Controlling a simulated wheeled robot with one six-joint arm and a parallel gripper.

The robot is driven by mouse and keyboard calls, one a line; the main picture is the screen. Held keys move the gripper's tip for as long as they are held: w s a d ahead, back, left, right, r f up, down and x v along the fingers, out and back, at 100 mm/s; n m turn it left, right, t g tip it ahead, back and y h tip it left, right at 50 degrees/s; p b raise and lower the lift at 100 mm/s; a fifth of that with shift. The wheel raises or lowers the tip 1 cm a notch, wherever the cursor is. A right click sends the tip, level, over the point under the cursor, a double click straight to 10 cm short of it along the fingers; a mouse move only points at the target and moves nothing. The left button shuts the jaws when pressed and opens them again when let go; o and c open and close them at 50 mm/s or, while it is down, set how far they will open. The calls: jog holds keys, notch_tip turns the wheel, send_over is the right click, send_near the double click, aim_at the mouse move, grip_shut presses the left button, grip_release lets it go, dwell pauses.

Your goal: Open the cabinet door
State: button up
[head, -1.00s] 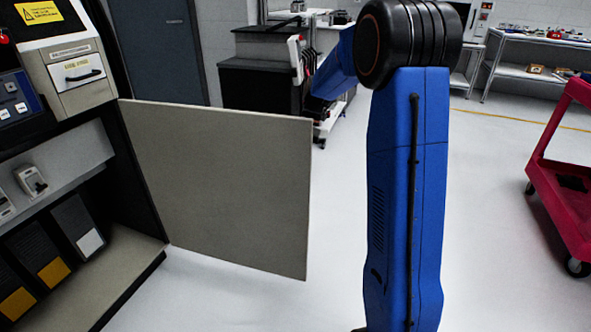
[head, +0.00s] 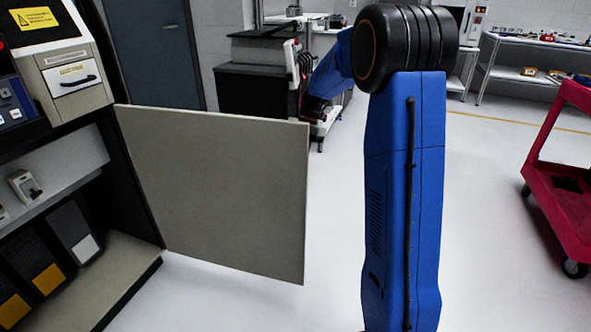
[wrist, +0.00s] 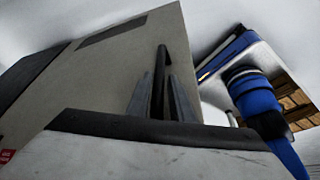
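The cabinet door (head: 215,190) is a flat grey-beige panel. In the head view it stands swung wide out from the cabinet (head: 75,60), whose lower compartment is uncovered. In the wrist view the door (wrist: 110,75) fills the left and middle, with a dark bar handle (wrist: 161,60) near its right edge. My gripper (wrist: 158,82) has its two grey fingers apart, one on each side of the handle. Narrow gaps seem to show between fingers and bar; contact is unclear. In the head view I cannot make out my gripper or the handle.
Several dark units with yellow or white labels (head: 48,278) stand inside the cabinet. A red cart (head: 560,195) is at the right. A dark bench (head: 250,90) and a shelf table (head: 510,72) stand behind.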

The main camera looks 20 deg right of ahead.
jog(key=v, duration=1.5)
jog(key=shift+r, duration=0.25)
jog(key=shift+d, duration=0.1)
